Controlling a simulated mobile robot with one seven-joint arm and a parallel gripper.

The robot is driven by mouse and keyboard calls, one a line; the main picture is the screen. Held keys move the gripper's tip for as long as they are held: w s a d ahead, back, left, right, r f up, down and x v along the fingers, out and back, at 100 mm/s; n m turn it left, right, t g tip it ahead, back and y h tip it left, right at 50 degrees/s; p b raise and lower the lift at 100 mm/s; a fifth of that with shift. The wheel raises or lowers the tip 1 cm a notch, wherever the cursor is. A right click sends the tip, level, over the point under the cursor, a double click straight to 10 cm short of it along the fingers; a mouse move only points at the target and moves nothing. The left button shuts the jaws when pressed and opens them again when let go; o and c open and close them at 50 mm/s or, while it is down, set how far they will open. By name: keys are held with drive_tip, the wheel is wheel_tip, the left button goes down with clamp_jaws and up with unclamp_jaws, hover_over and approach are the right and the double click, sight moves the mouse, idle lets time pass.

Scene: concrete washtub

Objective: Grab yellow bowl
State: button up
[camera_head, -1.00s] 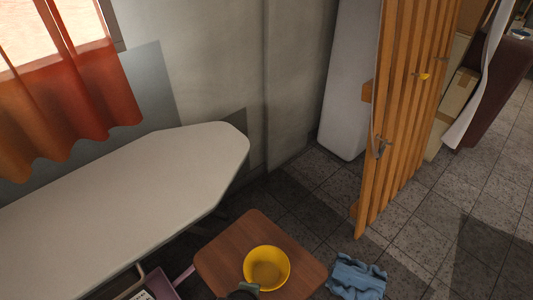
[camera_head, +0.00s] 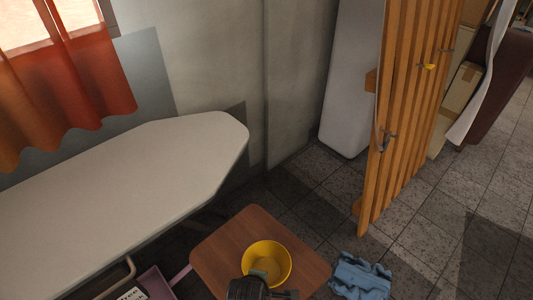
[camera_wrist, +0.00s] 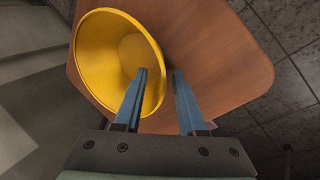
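The yellow bowl (camera_head: 275,256) stands upright on a small brown wooden stool (camera_head: 222,256) in the head view. My gripper (camera_head: 259,275) is at the near side of the bowl, with a bluish finger showing over its inside. In the wrist view the bowl (camera_wrist: 100,60) is at the upper left on the stool top (camera_wrist: 225,65). My gripper (camera_wrist: 161,72) is open there. Its left finger overlaps the bowl's inside and its right finger is outside, with the right-hand rim between them. I cannot tell whether either finger touches the bowl.
A white ironing board (camera_head: 130,190) extends along the left. A purple bin (camera_head: 158,283) is beside the stool. A blue cloth (camera_head: 360,276) lies on the tiled floor to the right. An orange slatted panel (camera_head: 405,130) stands beyond it. The tiled floor at right is mostly clear.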

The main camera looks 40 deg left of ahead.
clamp_jaws()
idle(1.3)
